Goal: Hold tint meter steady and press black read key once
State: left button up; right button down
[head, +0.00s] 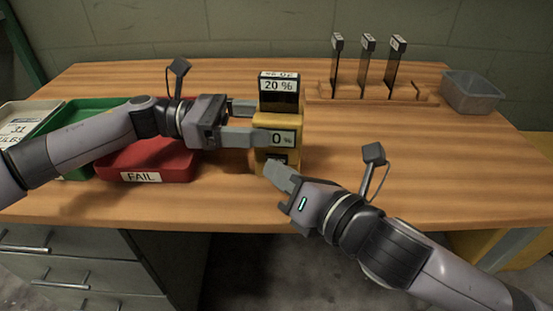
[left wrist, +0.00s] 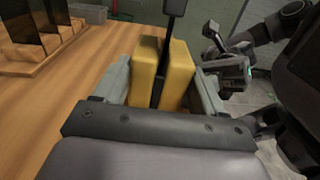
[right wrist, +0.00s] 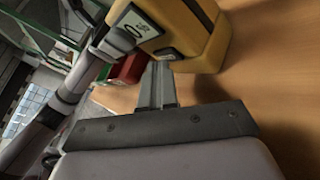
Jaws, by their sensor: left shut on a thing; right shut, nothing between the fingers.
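The yellow tint meter (head: 291,158) stands upright on the wooden bench, with a dark sample marked 20 % (head: 279,93) in its top slot. Its display reads a number ending in "0 %", partly covered by a finger. My left gripper (head: 258,122) is shut on the meter from the left; the left wrist view shows its fingers on both sides of the yellow body (left wrist: 146,72). My right gripper (head: 276,172) is shut and empty, its tips at the lower front of the meter. In the right wrist view the black key (right wrist: 168,53) shows just beyond the fingertips (right wrist: 158,68); contact cannot be told.
A red FAIL tray (head: 150,165) and a green tray (head: 85,115) lie at the left, by a whitish tray (head: 22,120). A wooden rack (head: 420,95) with three dark samples and a grey bin (head: 472,92) stand at the back right. The bench's right side is clear.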

jog(key=shift+s, duration=0.8)
jog(key=s, duration=0.5)
jog(key=shift+a, duration=0.3)
dwell(0.5)
pick_arm(q)
jog(key=o, duration=0.9)
jog(key=shift+a, duration=0.1)
